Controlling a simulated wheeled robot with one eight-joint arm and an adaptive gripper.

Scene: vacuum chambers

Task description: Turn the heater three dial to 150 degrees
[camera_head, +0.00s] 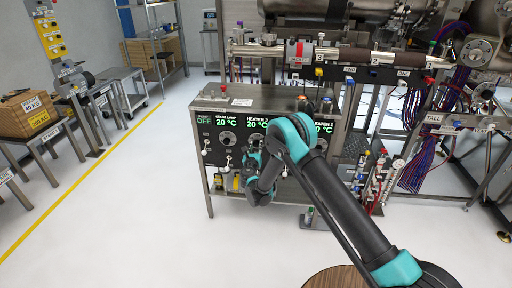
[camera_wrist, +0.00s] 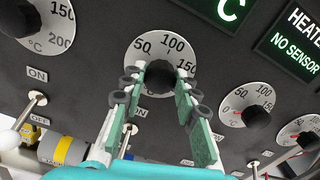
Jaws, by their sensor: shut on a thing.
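In the wrist view, my gripper (camera_wrist: 160,88) has its two green fingers on either side of the black knob of a white round dial (camera_wrist: 146,53), marked 50, 100 and 150. The fingers are shut on this knob. The knob's pointer is hidden, so its setting cannot be read. In the head view, my gripper (camera_head: 256,160) is at the control panel (camera_head: 228,184), below a green display (camera_head: 257,123) that reads "HEATER" and 20 °C. The heater number there is too small to read surely. My arm hides part of the panel to the right.
In the wrist view, another dial (camera_wrist: 58,20) is at the upper left, and a dial with a red pointer (camera_wrist: 235,104) is at the right. A toggle switch (camera_wrist: 30,104) is at the left. A "NO SENSOR" display (camera_wrist: 292,42) is at the upper right. Open floor (camera_head: 130,200) lies left of the panel.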

